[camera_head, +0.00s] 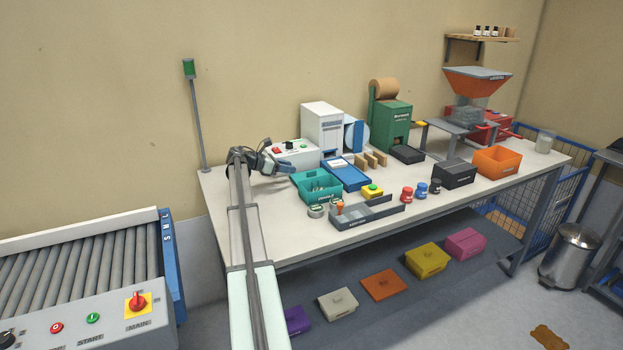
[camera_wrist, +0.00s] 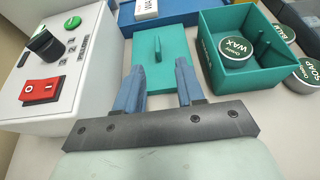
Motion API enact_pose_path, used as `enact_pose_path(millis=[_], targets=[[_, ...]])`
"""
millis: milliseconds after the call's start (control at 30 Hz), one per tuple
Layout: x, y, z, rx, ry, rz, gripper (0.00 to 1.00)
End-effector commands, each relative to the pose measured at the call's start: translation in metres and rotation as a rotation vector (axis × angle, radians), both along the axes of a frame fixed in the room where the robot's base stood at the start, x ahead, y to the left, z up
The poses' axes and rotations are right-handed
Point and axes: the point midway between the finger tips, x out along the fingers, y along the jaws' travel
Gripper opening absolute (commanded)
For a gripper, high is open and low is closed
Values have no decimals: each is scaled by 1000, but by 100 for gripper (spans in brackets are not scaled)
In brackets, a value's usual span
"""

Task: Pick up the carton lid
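The carton lid (camera_wrist: 172,73) is a flat teal plate with a small upright grip (camera_wrist: 157,47), lying on the table in the wrist view. I cannot make it out clearly in the head view. My gripper (camera_wrist: 160,66) is open and empty, its two blue fingers spread apart over the near part of the lid. The lid's grip stands ahead of the fingertips, in line with the gap between them. Beside the lid, at right, is the open teal carton (camera_wrist: 215,18), holding a round WAX tin (camera_wrist: 236,53). The carton (camera_head: 306,186) also shows in the head view.
A white control box (camera_wrist: 62,80) with a red switch stands close at left. A blue tray (camera_head: 347,174) lies behind the lid. Round tins (camera_head: 316,211) and a grey tray (camera_head: 350,222) stand near the carton. The table's right front (camera_head: 480,200) is clear.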

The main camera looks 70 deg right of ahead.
Motion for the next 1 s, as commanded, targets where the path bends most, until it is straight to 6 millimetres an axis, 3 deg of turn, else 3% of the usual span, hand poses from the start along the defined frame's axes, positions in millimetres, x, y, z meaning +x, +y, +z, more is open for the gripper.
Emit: enact_pose_path(millis=[233,1000], targets=[[-27,-28,-16,0,-1,-1,38],[-63,-71,-42,0,-2,1,38]])
